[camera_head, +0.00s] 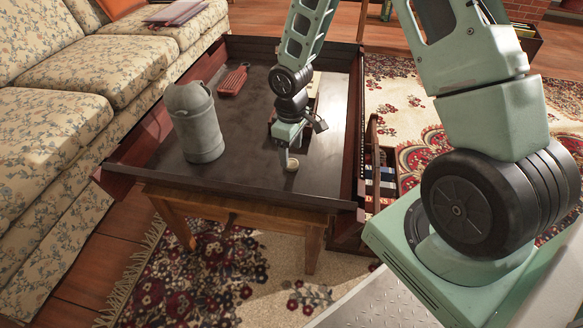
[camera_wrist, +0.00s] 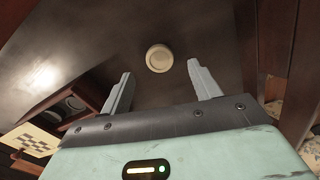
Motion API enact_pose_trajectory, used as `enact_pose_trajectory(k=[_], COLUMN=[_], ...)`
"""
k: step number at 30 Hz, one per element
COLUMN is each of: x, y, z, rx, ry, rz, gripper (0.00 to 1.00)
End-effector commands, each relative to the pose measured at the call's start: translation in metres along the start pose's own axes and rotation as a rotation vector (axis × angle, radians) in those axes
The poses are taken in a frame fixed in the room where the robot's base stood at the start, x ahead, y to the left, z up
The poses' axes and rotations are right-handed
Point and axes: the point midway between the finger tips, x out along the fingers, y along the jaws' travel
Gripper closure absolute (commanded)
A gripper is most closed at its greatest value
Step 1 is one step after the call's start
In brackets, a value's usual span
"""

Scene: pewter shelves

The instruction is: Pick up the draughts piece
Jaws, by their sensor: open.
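The draughts piece (camera_wrist: 159,58) is a small round cream disc with a raised rim. It lies on the dark table top, just beyond and between my fingertips in the wrist view. In the head view the draughts piece (camera_head: 292,165) shows beside the fingers, near the table's front right part. My gripper (camera_wrist: 159,78) is open and empty, its two grey fingers spread on either side of the disc's line. In the head view my gripper (camera_head: 286,160) hangs low over the table, close to the piece.
Raised dark edges rim the table. A dark box (camera_wrist: 78,105) and a checkered board (camera_wrist: 32,141) lie left in the wrist view. A floral sofa (camera_head: 50,120) borders the left.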

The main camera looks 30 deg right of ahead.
Motion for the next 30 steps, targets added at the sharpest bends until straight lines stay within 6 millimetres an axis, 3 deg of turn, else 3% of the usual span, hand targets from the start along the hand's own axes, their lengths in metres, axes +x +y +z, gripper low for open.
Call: enact_pose_trajectory(k=[1, 6, 14, 19, 20, 30], x=[0.013, 0.036, 0.037, 0.037, 0.037, 0.031], y=[0.0, -0.001, 0.0, 0.0, 0.0, 0.0], z=[0.0, 0.0, 0.0, 0.0, 0.0, 0.0], rx=[-0.001, -0.001, -0.001, 0.0, 0.0, 0.0], ry=[-0.001, -0.002, 0.0, 0.0, 0.0, 0.0], rz=[-0.001, -0.001, 0.001, 0.0, 0.0, 0.001], gripper=[0.38, 0.38, 0.38, 0.82, 0.85, 0.85])
